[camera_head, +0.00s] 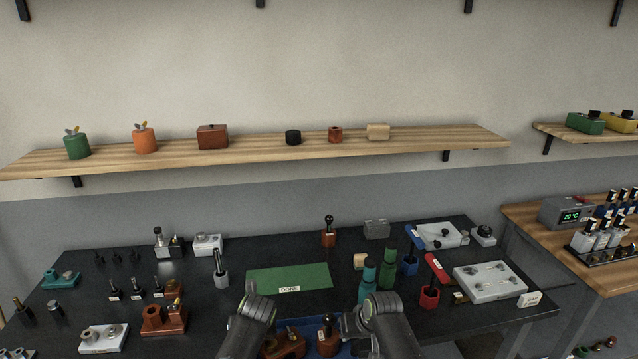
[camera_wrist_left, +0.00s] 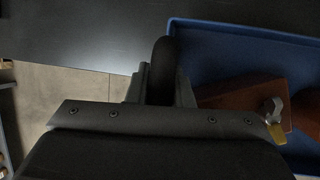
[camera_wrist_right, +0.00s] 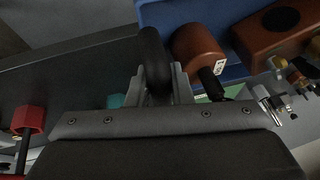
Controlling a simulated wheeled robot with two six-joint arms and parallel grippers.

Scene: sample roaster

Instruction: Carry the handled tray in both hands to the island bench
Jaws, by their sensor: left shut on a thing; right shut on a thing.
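The blue handled tray (camera_head: 346,349) is at the bottom centre of the head view, partly hidden by my arms. It holds a reddish-brown block with metal fittings (camera_wrist_left: 245,104) and a reddish-brown round piece with a black knob (camera_wrist_right: 199,52). My left gripper (camera_wrist_left: 163,88) is shut on the tray's dark handle (camera_wrist_left: 164,62) at one end. My right gripper (camera_wrist_right: 157,84) is shut on the dark handle (camera_wrist_right: 153,52) at the other end. In the head view the fingertips of both grippers are hard to make out.
A black bench (camera_head: 200,272) lies ahead with a green mat (camera_head: 289,278) labelled DONE. Teal-green bottles (camera_head: 388,266), a red holder (camera_head: 429,297) and a grey plate (camera_head: 490,281) stand right of the mat. A wooden shelf (camera_head: 260,152) hangs above. A wooden-topped bench (camera_head: 540,222) is at right.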

